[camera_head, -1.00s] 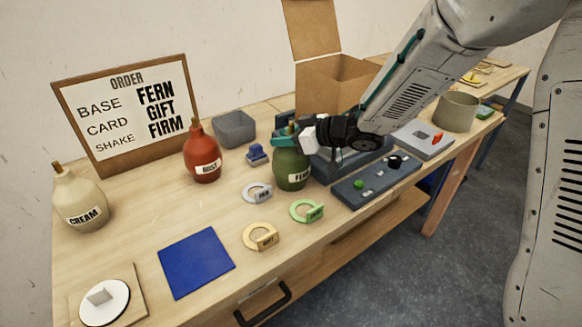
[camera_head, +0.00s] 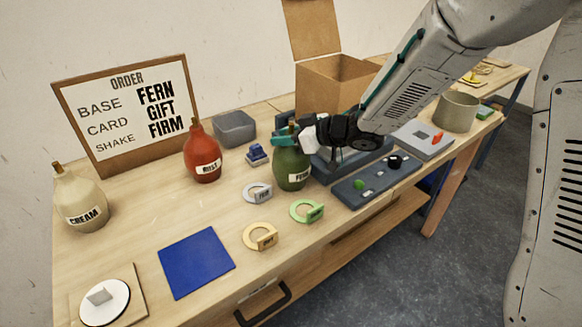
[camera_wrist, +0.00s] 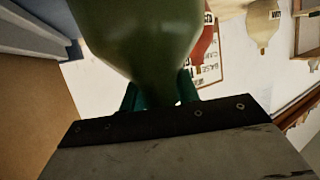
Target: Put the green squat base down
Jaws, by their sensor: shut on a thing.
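The green squat base (camera_head: 292,170), labelled FERN, stands upright at the middle of the table, beside a dark blue fixture. My gripper (camera_head: 291,138) is shut on its neck from the right. In the wrist view the green base (camera_wrist: 140,35) fills the top middle, with the teal fingers (camera_wrist: 158,92) on both sides of its narrow neck. Its bottom looks level with the tabletop in the head view, but I cannot tell for certain whether it touches.
A red base (camera_head: 202,155) and a grey bin (camera_head: 234,128) stand to the left. Several ring cards, among them a green one (camera_head: 307,211), lie in front. A control panel (camera_head: 375,181) is at the right. A blue mat (camera_head: 197,262) and a cream base (camera_head: 80,198) are further left.

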